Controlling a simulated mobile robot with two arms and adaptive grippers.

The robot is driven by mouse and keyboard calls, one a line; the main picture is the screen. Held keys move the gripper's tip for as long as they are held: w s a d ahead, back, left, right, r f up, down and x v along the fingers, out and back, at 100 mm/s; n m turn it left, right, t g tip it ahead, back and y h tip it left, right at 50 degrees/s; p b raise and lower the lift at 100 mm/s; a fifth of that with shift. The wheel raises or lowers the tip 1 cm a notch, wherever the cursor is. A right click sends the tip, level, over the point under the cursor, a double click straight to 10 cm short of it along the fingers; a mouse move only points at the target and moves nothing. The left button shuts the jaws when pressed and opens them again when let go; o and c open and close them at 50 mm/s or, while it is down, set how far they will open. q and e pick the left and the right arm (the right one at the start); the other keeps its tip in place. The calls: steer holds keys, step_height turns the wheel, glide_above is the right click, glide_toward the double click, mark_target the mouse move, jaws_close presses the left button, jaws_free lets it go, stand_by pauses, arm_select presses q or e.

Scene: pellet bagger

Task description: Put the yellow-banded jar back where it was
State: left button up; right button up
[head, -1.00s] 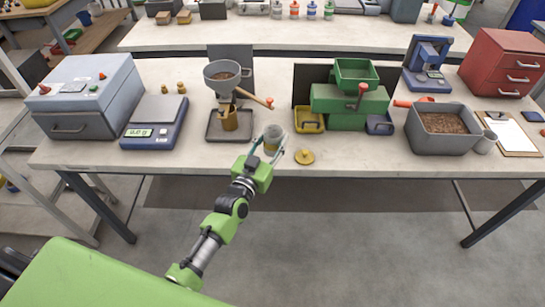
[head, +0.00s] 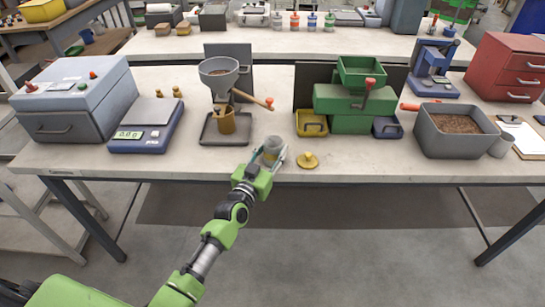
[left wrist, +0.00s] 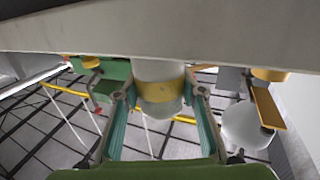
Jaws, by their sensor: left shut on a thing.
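The yellow-banded jar (head: 272,145) is a small grey, see-through jar at the front edge of the near bench. My left gripper (head: 271,156) is shut on it, with one finger on each side. In the left wrist view the jar (left wrist: 158,72) shows its yellow band between the two fingers (left wrist: 160,98). I cannot tell whether its base touches the bench top. A round yellow lid with a knob (head: 308,160) lies on the bench just right of the jar. My right gripper is not in view.
A scale (head: 147,128) is left; a green machine (head: 350,100) and a grey pellet bin (head: 453,142) are right. Several colour-banded jars (head: 311,21) stand on the back bench.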

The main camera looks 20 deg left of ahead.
arm_select(q)
steer(key=shift+r, duration=0.1)
steer(key=o, duration=1.3)
steer(key=shift+f, duration=0.25)
steer(key=shift+r, duration=0.15)
steer(key=s, duration=0.4)
steer(key=s+a, duration=0.1)
steer(key=s, duration=0.7)
steer(key=shift+a, duration=0.15)
